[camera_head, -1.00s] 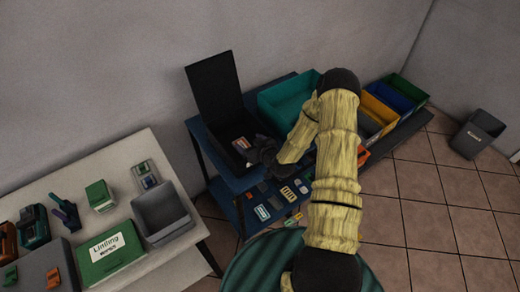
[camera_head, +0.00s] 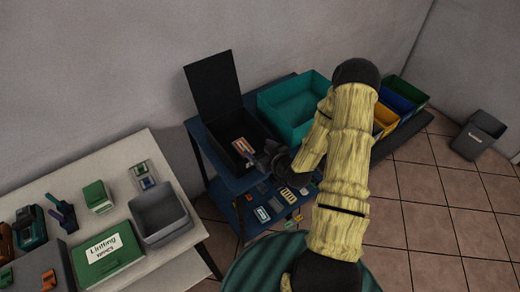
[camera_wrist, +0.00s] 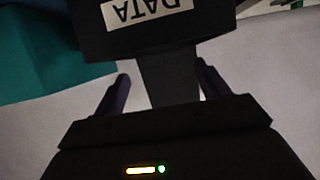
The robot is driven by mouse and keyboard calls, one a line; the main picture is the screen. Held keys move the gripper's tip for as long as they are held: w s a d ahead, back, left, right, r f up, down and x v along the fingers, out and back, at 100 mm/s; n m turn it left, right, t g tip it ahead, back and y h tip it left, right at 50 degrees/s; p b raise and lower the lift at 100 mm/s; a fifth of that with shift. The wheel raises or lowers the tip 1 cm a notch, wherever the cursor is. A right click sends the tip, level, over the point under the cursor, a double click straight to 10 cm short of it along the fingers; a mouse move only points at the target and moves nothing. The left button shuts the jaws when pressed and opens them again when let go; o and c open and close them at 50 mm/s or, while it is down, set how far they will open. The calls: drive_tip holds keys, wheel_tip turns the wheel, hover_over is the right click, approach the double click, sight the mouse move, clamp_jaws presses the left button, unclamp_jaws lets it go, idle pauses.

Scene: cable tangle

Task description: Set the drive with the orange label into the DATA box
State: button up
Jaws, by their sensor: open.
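The DATA box (camera_head: 212,136) is black, with its lid standing open at the back, on the blue cart. Its white DATA label shows upside down in the wrist view on the box's dark wall (camera_wrist: 92,40). A drive with an orange and white label (camera_head: 243,146) lies inside the box, towards its right side. My gripper (camera_head: 262,155) is just outside the box's front right edge in the head view. In the wrist view its two fingers (camera_wrist: 163,88) are apart with nothing held between them, and the box wall is ahead of them.
A teal bin (camera_head: 292,104) stands to the right of the box, with yellow and blue bins beyond my arm. Several small drives or cards (camera_head: 262,214) lie on the cart's lower shelf. A pale table (camera_head: 155,150) with a grey tray (camera_head: 160,214) stands at left.

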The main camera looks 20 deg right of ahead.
drive_tip(key=s+a+r+m+g+h, duration=0.1)
drive_tip(key=s+r+g+h, duration=0.1)
drive_tip(key=s+r+g, duration=0.3)
drive_tip(key=s+a+r+m+g+h, duration=0.2)
drive_tip(key=s+r+g, duration=0.3)
drive_tip(key=s+r, duration=0.8)
drive_tip(key=shift+s+r+m, duration=0.3)
drive_tip(key=shift+s+r, duration=0.05)
idle(0.4)
